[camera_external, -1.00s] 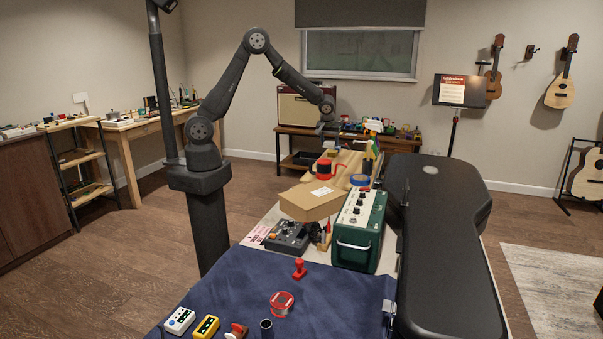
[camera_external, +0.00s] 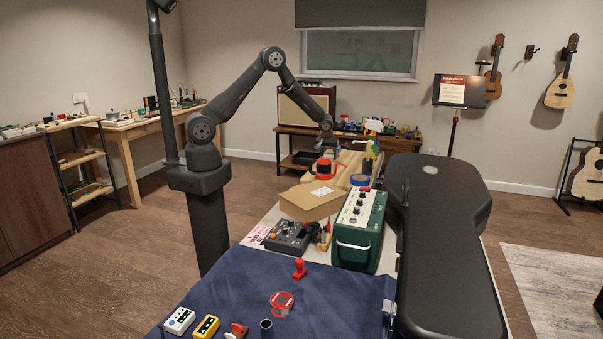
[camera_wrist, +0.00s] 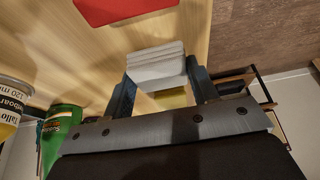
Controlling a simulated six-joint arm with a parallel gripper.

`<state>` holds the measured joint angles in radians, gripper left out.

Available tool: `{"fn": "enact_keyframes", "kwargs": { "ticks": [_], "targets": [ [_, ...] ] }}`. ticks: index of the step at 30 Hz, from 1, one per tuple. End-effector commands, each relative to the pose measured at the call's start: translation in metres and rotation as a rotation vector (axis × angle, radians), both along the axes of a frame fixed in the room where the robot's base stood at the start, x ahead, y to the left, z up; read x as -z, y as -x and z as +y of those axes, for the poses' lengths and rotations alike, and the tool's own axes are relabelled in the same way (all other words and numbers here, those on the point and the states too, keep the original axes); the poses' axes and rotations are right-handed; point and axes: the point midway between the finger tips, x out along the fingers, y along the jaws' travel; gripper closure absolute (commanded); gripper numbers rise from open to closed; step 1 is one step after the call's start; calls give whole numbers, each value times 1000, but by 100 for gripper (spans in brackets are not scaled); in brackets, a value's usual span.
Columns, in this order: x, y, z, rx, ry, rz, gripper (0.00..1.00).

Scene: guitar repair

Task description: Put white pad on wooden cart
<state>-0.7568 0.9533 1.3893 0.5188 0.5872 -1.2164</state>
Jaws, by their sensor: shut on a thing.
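The white pad (camera_wrist: 156,65) is a small pale block with layered-looking edges, seen in the wrist view between my two fingers. My gripper (camera_wrist: 160,82) is shut on it, low over a light wood surface (camera_wrist: 105,55). In the outside view my gripper (camera_external: 326,140) is at the far end of the long bench, and the pad is too small to make out there. A tiered wooden shelf unit (camera_external: 80,158) with a dark frame stands at the left, apart from my gripper; it may be the wooden cart, but I cannot tell if it has wheels.
A red thing (camera_wrist: 120,8) lies beyond the pad. A green bottle (camera_wrist: 62,130) and a white-labelled bottle (camera_wrist: 12,98) stand close on the left of the wrist view. A cardboard box (camera_external: 312,200) and a green amplifier (camera_external: 360,228) crowd the bench. Open floor (camera_external: 145,235) lies left.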

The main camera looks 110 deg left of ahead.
Motion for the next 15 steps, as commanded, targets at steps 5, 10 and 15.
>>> {"fn": "enact_keyframes", "kwargs": {
  "ticks": [5, 10, 15],
  "targets": [
    [-1, -1, 0, -1, -1, -1, 68],
    [3, 0, 0, -1, 0, 0, 68],
    [3, 0, 0, -1, 0, 0, 25]
  ]
}}
